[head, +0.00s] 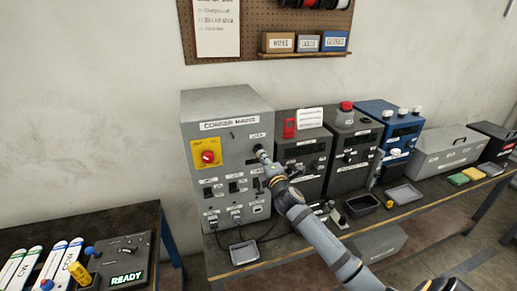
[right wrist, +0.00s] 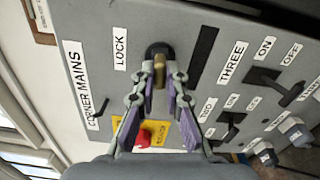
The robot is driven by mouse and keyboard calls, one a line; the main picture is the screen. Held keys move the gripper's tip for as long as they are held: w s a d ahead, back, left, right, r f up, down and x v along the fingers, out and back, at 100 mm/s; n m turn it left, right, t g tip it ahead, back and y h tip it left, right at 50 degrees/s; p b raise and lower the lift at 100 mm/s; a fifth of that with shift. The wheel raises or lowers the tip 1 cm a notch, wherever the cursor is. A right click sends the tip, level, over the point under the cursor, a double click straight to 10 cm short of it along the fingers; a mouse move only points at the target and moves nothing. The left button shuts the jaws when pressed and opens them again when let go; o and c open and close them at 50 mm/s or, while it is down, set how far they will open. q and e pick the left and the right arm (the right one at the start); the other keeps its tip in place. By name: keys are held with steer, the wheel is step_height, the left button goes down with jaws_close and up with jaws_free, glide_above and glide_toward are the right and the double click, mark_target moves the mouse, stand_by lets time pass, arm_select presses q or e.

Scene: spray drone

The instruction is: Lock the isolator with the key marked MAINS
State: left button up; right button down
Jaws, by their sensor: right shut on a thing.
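The isolator box (head: 226,108) is a grey cabinet labelled CORNER MAINS, on the bench in the head view. Its red rotary knob (head: 208,157) sits on a yellow plate; the knob also shows in the right wrist view (right wrist: 142,138). The black round lock (right wrist: 157,49) is beside the LOCK label. My right gripper (head: 263,157) is at the lock. In the right wrist view its fingers (right wrist: 160,72) are shut on a brass-coloured key (right wrist: 160,62), whose front end meets the lock. I cannot tell how deep it sits, and no marking on it is readable. My left gripper is out of view.
Black switches labelled THREE and TWO (right wrist: 228,127) are near the right gripper. Grey and blue bench units (head: 387,125) stand to the right. A small tray (head: 244,253) lies in front of the isolator. A lower table (head: 100,220) at left carries a READY panel (head: 126,277).

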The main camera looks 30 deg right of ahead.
steer(key=n+p, duration=0.6)
steer(key=n, duration=0.7)
steer(key=shift+f, duration=0.1)
steer(key=shift+n, duration=0.3)
steer(key=shift+n, duration=0.4)
steer(key=c, duration=1.8)
jaws_free()
steer(key=shift+n, duration=0.7)
steer(key=o, duration=0.5)
steer(key=shift+s, duration=0.15)
